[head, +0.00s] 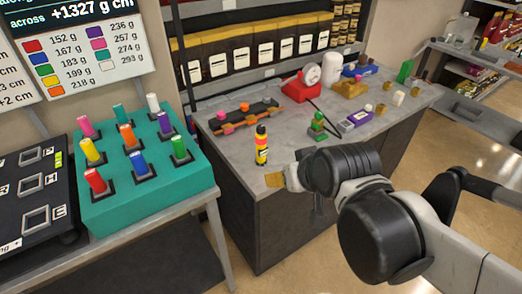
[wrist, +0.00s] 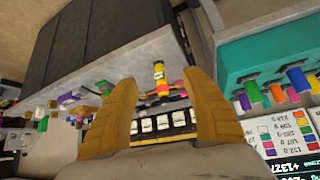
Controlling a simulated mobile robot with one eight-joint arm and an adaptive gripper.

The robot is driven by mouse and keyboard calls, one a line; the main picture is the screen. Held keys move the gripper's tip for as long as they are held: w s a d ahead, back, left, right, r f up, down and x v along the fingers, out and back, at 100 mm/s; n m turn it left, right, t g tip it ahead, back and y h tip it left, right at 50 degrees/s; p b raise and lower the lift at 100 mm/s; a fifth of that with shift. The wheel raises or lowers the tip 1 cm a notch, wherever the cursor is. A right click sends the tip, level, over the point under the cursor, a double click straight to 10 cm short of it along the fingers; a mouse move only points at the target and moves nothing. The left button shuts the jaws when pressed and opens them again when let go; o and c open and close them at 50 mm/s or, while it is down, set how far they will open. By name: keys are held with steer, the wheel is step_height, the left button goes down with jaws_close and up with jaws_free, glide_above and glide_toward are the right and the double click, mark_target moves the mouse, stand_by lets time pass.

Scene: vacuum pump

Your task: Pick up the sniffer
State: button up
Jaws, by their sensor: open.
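A slim upright yellow, red and black bottle-like item (head: 261,145) stands near the front left corner of the grey counter (head: 228,165). No label names the sniffer, so I cannot tell surely whether this is it. My gripper (head: 275,181) is open and empty at the counter's front edge, to the right of and nearer than this item. In the wrist view, which is turned upside down, the item (wrist: 159,72) shows between the two yellow fingers (wrist: 160,80), beyond them and not touched. Part of my gripper is hidden by my wrist in the head view.
A dark rail (head: 240,114) with coloured pieces lies behind the item. A green piece (head: 318,124), a purple box (head: 354,120) and a red device (head: 302,87) stand right and behind. A teal block (head: 150,192) with coloured pegs stands on the left table.

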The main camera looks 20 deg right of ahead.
steer(key=w+f+t, duration=0.2)
steer(key=w+t, duration=0.1)
steer(key=w, duration=0.6)
steer(key=t, duration=0.2)
glide_toward(263, 141)
steer(key=f, duration=0.1)
steer(key=b+x, duration=0.1)
steer(key=x, duration=0.3)
steer(key=b+x, duration=0.1)
steer(key=x, duration=0.2)
steer(key=b+x, duration=0.2)
steer(key=x, duration=0.2)
steer(key=shift+w+r, duration=0.2)
steer(key=shift+w, duration=0.2)
steer(key=shift+r, duration=0.1)
jaws_close()
